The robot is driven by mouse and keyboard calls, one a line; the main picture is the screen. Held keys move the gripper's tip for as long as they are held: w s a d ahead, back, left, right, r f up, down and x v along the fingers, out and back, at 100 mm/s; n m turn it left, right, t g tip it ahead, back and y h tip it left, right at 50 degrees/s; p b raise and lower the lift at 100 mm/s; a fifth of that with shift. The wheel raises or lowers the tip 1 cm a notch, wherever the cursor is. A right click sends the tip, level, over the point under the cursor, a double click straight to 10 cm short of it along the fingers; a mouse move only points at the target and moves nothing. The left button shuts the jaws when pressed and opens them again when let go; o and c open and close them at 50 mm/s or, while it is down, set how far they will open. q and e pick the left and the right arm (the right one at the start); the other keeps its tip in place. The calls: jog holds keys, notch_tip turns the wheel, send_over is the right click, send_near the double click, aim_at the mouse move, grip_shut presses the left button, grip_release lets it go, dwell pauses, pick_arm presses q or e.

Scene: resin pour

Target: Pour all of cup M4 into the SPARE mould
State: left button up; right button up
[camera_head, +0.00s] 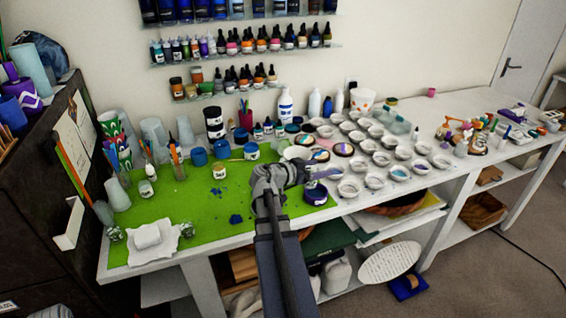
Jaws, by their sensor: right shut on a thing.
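My right gripper (308,174) reaches in from the bottom middle over the front part of the table, at the right end of the green mat. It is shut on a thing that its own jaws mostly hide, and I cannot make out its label. Many small white round cups or moulds stand in rows to its right, such as a white one (348,190) close by and one with blue in it (398,174). No label reading M4 or SPARE is legible. My left gripper is not in view.
The green mat (225,185) has dark blue blots. A dark blue jar (315,192) stands beside the gripper at the front edge. Bottles, including a white one (285,105), line the back. A crumpled white cloth (152,240) lies at front left. The mat's middle is mostly clear.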

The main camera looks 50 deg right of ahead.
jog(key=s+g, duration=0.1)
jog(key=s+d+n+g+y, duration=0.1)
jog(key=s+d+f+n+g+y, duration=0.1)
jog(key=shift+s+g, duration=0.3)
jog(key=shift+s, duration=0.05)
jog(key=shift+w+f+n, duration=0.1)
jog(key=shift+f+n, duration=0.05)
jog(key=shift+n, duration=0.65)
jog(key=shift+f+n+g+y+b, duration=0.1)
jog(key=shift+n+g+y+b, duration=0.2)
jog(key=shift+n+g+b, duration=0.15)
jog(key=shift+f+n+g+b, duration=0.15)
jog(key=shift+n+g+b, duration=0.4)
jog(key=shift+n, duration=0.6)
jog(key=shift+w+d+f+n+g+b, duration=0.15)
jog(key=shift+f+n+g+b, duration=0.2)
jog(key=shift+n+b, duration=0.3)
jog(key=shift+w+a+f+n+g+b, duration=0.1)
jog(key=shift+f+n+g+b, duration=0.25)
jog(key=shift+n+b, duration=0.25)
jog(key=shift+w+d+f+n+g+b, duration=0.15)
jog(key=shift+f+n+g+b, duration=0.15)
jog(key=shift+n+b, duration=0.45)
jog(key=shift+w+d+f+n+g+b, duration=0.15)
jog(key=shift+f+n+g+b, duration=0.15)
jog(key=shift+n+b, duration=0.4)
jog(key=shift+a, duration=0.1)
